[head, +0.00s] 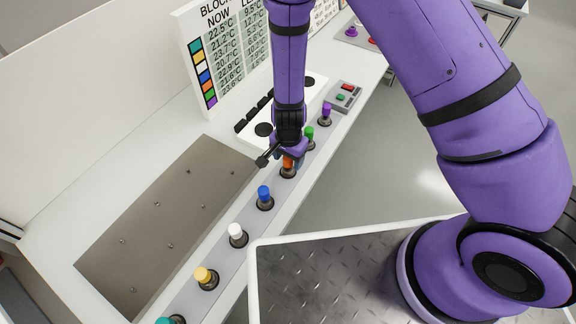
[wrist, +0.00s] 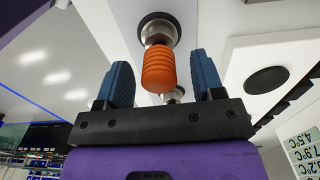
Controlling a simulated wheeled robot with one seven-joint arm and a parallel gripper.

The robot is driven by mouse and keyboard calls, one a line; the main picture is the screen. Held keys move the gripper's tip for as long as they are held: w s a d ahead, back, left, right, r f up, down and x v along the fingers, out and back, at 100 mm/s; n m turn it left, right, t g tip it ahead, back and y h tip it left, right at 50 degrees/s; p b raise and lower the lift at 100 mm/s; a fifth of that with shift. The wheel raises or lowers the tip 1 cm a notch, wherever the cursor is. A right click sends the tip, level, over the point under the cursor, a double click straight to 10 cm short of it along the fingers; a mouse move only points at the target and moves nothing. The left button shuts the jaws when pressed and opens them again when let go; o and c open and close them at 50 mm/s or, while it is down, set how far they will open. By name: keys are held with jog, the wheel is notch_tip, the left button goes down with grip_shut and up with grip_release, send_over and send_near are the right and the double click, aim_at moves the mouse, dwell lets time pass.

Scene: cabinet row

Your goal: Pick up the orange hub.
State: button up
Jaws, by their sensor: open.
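The orange hub (head: 287,164) stands in the row of coloured hubs on the pale strip along the bench's front edge. It is partly hidden by my gripper in the head view. In the wrist view the ribbed orange hub (wrist: 159,69) sits on a metal collar in a dark round socket. My gripper (wrist: 164,84) is open, with one blue-padded finger on each side of the hub. Gaps show between the hub and both fingers. In the head view my gripper (head: 285,155) is right at the hub.
Blue (head: 264,197), white (head: 236,235) and yellow (head: 206,277) hubs stand nearer; green (head: 309,137) and purple (head: 326,114) ones stand beyond. A grey metal plate (head: 165,220) lies left of the row. A temperature board (head: 222,62) stands behind. A button box (head: 345,95) is at the far right.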

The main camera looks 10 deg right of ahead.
jog(key=shift+f, duration=1.05)
grip_shut()
jog(key=shift+r, duration=0.2)
